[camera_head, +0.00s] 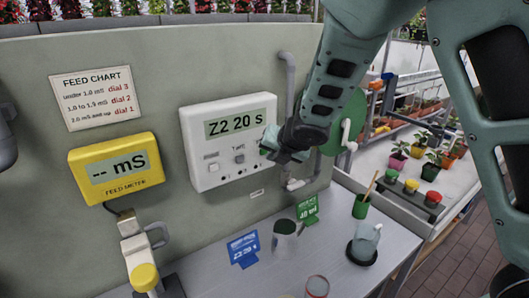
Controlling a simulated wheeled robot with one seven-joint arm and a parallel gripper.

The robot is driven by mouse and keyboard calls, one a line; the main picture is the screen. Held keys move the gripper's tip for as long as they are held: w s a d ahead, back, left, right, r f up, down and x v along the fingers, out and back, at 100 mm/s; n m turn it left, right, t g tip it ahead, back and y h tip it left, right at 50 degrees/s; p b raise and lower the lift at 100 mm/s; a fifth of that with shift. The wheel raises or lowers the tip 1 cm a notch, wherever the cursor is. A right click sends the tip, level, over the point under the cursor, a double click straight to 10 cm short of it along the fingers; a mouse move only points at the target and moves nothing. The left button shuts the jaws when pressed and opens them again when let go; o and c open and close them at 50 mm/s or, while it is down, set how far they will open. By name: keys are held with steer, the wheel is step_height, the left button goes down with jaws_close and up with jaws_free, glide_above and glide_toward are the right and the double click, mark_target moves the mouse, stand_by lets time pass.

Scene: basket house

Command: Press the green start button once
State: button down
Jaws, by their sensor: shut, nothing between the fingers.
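A white controller (228,145) is mounted on the grey-green wall, its display reading "Z2 20 S". My gripper (276,146) is in front of its right side, with the fingers shut and empty. It covers that part of the panel, so I cannot tell whether a green button is behind it or whether the fingers touch the panel. A pale button (213,167) and a small control (240,158) show below the display. A separate green knob or button (391,176) sits beside a yellow one (411,186) and a red one (433,198) on a dark strip at the right.
A yellow feed meter (117,168) and a feed chart (98,98) are on the wall at left. A pipe and a green wheel are beside my arm.

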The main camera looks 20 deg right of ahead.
steer(key=shift+w, duration=0.1)
stand_by(0.4)
steer(key=shift+w+a, duration=0.1)
steer(key=shift+w, duration=0.2)
steer(key=shift+w+a, duration=0.15)
steer(key=shift+w, duration=0.25)
stand_by(0.7)
steer(key=shift+s, duration=0.1)
steer(key=shift+s+d+b, duration=0.25)
steer(key=shift+s+b, duration=0.2)
steer(key=shift+s, duration=0.25)
steer(key=s+b, duration=0.1)
steer(key=s+d+b, duration=0.1)
steer(key=s, duration=0.1)
steer(key=s+b, duration=0.1)
steer(key=shift+s+d+b, duration=0.25)
steer(key=shift+s+b, duration=0.1)
